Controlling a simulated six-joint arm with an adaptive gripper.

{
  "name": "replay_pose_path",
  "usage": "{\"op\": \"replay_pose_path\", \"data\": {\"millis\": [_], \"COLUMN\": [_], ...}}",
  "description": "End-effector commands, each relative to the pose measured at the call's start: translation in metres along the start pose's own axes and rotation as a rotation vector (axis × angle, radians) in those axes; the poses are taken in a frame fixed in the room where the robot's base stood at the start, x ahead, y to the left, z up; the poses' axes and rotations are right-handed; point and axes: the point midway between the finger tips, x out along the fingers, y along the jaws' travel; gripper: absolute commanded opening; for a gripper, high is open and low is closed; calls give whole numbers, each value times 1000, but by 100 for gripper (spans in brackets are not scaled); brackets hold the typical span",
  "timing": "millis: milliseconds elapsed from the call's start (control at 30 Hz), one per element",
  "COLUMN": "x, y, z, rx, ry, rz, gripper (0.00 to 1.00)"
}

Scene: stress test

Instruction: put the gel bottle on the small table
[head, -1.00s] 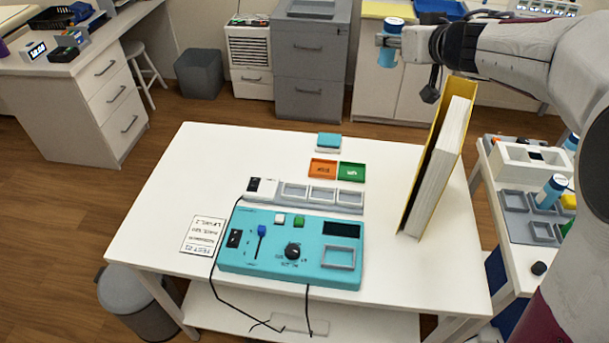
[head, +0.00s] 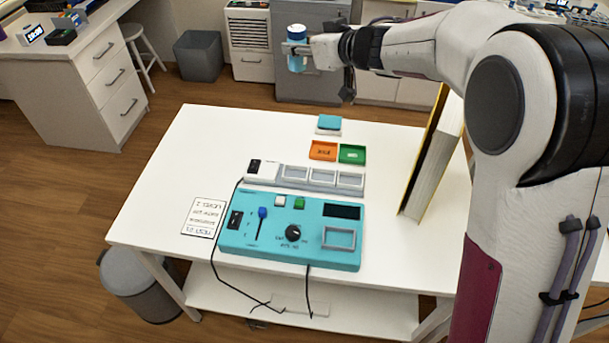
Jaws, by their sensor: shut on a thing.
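The white table (head: 168,190), likely the small table, stands in the middle with a lower shelf. The fingers partly cover the bottle's middle.
The table carries a teal control box (head: 270,245) with cables, a grey tray row (head: 322,180), orange (head: 323,151) and green (head: 352,154) trays, a teal-topped block (head: 329,123), a label card (head: 204,217) and a standing yellow binder (head: 437,160). The table's left part is bare.

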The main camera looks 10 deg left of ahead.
Motion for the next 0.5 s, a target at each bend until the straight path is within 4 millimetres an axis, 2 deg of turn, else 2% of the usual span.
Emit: {"op": "replay_pose_path", "data": {"millis": [267, 500], "x": [18, 38], "y": [0, 0], "z": [46, 94], "rx": [4, 5], "ry": [-4, -6], "rz": [0, 0], "gripper": [5, 5]}}
